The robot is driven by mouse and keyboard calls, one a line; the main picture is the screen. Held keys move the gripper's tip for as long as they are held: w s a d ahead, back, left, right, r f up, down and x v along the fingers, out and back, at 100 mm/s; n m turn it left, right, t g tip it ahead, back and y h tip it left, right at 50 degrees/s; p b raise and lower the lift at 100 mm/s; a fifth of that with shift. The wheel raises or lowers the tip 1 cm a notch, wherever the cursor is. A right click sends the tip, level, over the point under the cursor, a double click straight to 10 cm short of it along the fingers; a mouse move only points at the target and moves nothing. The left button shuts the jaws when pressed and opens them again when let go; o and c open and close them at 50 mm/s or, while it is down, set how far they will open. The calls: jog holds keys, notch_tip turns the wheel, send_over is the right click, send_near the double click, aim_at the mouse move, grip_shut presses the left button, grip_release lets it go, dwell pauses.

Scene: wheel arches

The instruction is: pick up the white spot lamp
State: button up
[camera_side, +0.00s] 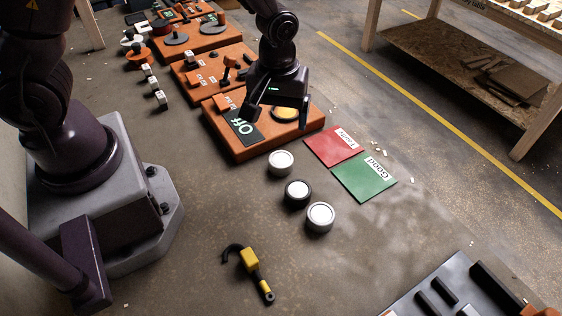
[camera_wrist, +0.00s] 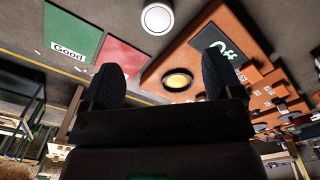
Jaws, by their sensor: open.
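Three round spot lamps stand in a loose row on the grey table in the side view. The one nearest the orange board is a white-rimmed lamp (camera_side: 281,163). Below it are a black-rimmed lamp (camera_side: 297,193) and a light grey-rimmed lamp (camera_side: 320,217). One pale-rimmed lamp (camera_wrist: 157,17) shows at the top of the wrist view. My gripper (camera_side: 279,115) is open and empty above the orange board, up and left of the red mat; its two dark fingers also show in the wrist view (camera_wrist: 162,62). It is apart from all the lamps.
The orange board (camera_side: 245,149) carries a yellow round button (camera_wrist: 177,81) and an "Off" display (camera_side: 242,130). A red mat (camera_side: 333,145) and a green "Good" mat (camera_side: 364,178) lie right of the lamps. A yellow-black hooked tool (camera_side: 250,262) lies in front.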

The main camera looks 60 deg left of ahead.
send_over(281, 159)
jog(key=f, duration=0.7)
jog(key=shift+s+f, duration=0.2)
jog(key=shift+s, duration=0.15)
jog(key=shift+w+f, duration=0.2)
jog(key=shift+f, duration=1.2)
jog(key=shift+w+f, duration=0.15)
jog(key=shift+f, duration=1.2)
jog(key=c, duration=1)
